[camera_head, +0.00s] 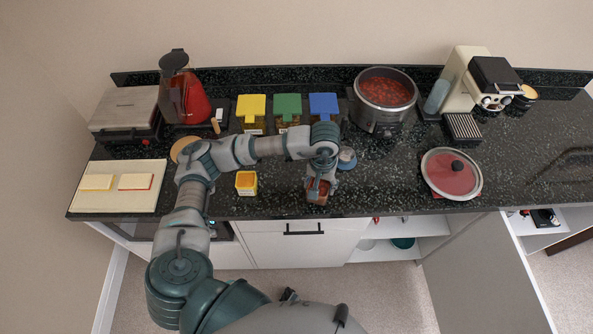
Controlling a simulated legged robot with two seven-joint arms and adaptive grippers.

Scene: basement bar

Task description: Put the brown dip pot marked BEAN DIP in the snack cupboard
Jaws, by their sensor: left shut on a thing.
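My left gripper (321,181) is above the front part of the dark counter, pointing down. It is shut on a small brown pot (317,193), near the counter's front edge. The fingers cover part of the pot, and its marking is too small to read. Whether the pot touches the counter I cannot tell. Below the counter an open cupboard (412,227) shows white shelves with a few items, one of them green. I cannot read any label on it. My right gripper is not in view.
A yellow pot (246,183) stands left of the gripper. A slow cooker (385,100) and yellow, green and blue lidded boxes (287,107) stand behind. An open cupboard door (485,275) sticks out below the counter.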

